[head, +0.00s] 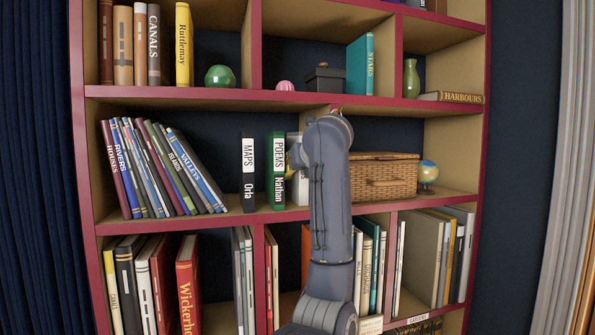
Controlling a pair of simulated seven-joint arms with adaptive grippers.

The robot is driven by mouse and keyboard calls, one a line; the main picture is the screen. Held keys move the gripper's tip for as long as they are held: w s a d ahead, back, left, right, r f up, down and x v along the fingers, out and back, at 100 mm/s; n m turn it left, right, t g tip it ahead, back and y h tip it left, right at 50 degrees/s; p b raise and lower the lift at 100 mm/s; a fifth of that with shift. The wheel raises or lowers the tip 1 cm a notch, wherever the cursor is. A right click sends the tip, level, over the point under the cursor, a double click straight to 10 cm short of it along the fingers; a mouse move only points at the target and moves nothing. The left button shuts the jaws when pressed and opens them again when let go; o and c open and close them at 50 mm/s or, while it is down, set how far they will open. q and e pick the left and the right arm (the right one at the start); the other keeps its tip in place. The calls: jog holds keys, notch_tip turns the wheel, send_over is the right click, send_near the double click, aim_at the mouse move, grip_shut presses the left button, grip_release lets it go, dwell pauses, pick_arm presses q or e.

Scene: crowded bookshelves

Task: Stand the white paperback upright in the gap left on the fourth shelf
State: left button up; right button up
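One of my arms rises from the bottom centre, with its bend in front of the middle row; it seems to be the right one. Its gripper is mostly or wholly hidden behind this arm. A pale shape (299,186) shows just left of the arm, beside the green and white POEMS book (278,172); I cannot tell whether it is the white paperback, a gripper part or something else. The left gripper is not in view. The middle shelf (235,210) has open room between the leaning books and the black and white MAPS book (248,174). I cannot tell which shelf is fourth.
Several books (160,170) lean at the left of the middle row. A wicker basket (383,180) and a small globe (427,173) stand right of the arm. The row below holds many books, including a red one (188,285). A green ball (220,76) sits above.

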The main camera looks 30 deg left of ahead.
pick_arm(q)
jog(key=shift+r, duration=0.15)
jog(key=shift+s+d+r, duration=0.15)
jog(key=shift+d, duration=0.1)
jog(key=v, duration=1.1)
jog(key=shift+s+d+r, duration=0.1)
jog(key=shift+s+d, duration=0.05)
